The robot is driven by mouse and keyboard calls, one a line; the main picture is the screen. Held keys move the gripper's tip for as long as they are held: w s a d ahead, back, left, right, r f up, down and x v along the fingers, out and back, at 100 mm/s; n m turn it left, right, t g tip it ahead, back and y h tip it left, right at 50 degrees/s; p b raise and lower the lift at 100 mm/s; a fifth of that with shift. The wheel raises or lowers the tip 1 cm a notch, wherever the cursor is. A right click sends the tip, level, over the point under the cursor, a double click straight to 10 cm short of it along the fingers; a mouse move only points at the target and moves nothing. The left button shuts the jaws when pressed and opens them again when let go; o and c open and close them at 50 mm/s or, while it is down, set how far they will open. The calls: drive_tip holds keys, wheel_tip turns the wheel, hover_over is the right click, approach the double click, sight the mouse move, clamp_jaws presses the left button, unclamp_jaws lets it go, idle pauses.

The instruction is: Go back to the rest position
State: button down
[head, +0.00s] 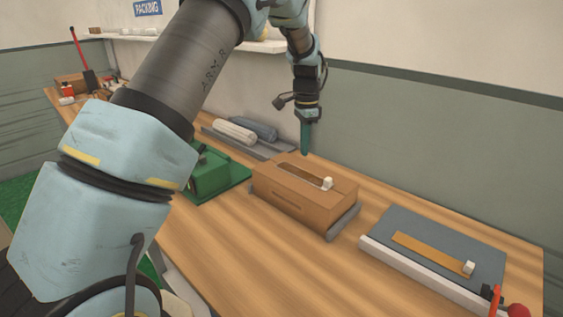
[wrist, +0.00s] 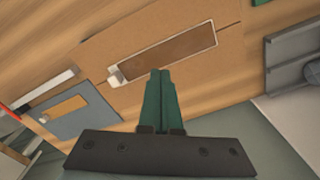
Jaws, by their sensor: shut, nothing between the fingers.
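My gripper (head: 305,153) points straight down above the far edge of a cardboard box (head: 293,206) on the bench. Its green fingers are together with nothing between them; they also show in the wrist view (wrist: 161,72). The box top has a long slot with a brown strip and a small white piece (head: 327,183) at its near right end. In the wrist view the box (wrist: 200,30) lies beyond the fingertips. Whether the fingertips touch the box cannot be told.
A grey board (head: 440,228) with an orange strip lies at the right, with a red-knobbed lever (head: 518,310) beside it. A green device (head: 210,175) stands left of the box. Grey and white rolls (head: 235,131) lie behind it. The wooden bench (head: 240,250) is clear in front.

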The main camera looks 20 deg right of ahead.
drive_tip(key=a+r+n, duration=0.3)
drive_tip(key=a+n, duration=0.5)
drive_tip(key=a, duration=1.2)
drive_tip(key=s+a+n+t, duration=0.1)
drive_tip(key=s+a+n, duration=0.8)
drive_tip(key=s+a, duration=0.6)
drive_tip(key=a, duration=0.3)
drive_tip(key=shift+a+f+t, duration=0.25)
drive_tip(key=shift+a+t, duration=0.05)
drive_tip(key=shift+w, duration=0.1)
